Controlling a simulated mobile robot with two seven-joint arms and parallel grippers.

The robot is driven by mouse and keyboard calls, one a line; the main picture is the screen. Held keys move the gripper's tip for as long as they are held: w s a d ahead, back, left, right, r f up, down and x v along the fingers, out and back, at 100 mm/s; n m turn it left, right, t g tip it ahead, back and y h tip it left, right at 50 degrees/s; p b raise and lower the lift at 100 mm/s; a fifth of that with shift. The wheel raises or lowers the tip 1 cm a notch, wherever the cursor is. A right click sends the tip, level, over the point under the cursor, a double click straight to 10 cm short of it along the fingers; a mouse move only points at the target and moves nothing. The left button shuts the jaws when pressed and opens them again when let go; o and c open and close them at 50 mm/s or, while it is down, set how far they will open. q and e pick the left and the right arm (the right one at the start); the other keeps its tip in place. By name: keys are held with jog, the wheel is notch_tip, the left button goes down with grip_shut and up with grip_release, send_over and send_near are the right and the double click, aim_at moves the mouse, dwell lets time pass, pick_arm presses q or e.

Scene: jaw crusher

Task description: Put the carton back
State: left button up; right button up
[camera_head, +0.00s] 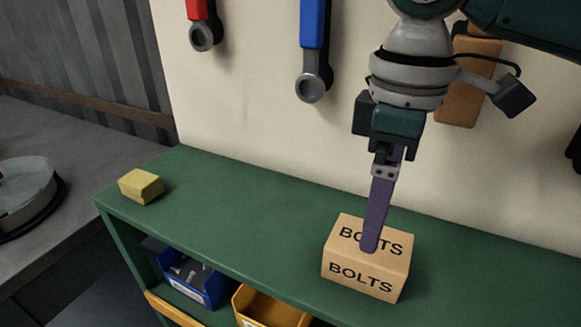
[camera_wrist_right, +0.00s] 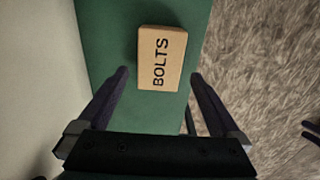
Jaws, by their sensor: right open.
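The carton (camera_head: 364,275) is a tan box marked BOLTS, standing upright on the green shelf top (camera_head: 240,205) near its front edge. It also shows in the right wrist view (camera_wrist_right: 172,58), ahead of the fingers. My right gripper (camera_head: 372,245) is above the carton in the head view, with a purple finger in front of its top face. In the right wrist view its two fingers (camera_wrist_right: 158,75) are spread wide, one to either side of the carton's line, with nothing between them. Whether a finger touches the carton cannot be told. My left gripper is not in view.
A yellow block (camera_head: 141,187) sits at the shelf's left end. A blue bin (camera_head: 193,282) with hardware and a yellow bin (camera_head: 268,308) are below the top. Red (camera_head: 205,30) and blue (camera_head: 313,55) wrenches hang on the wall. The top between block and carton is clear.

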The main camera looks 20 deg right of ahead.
notch_tip(320, 180, up, 4)
jog(key=r, duration=0.1)
jog(key=s+a+f+t+y, duration=0.2)
jog(key=s+a+f+y, duration=0.1)
jog(key=s+a+f, duration=0.6)
jog(key=s+d+f+m+t+h, duration=0.1)
jog(key=s+d+m+h, duration=0.1)
jog(key=s+d+m, duration=0.3)
jog(key=shift+s+d+m+t+h, duration=0.35)
jog(key=shift+s+m, duration=0.25)
jog(key=shift+s, duration=0.4)
notch_tip(320, 180, up, 36)
jog(key=p, duration=3.6)
jog(key=shift+r+p, duration=0.25)
jog(key=shift+p, duration=0.1)
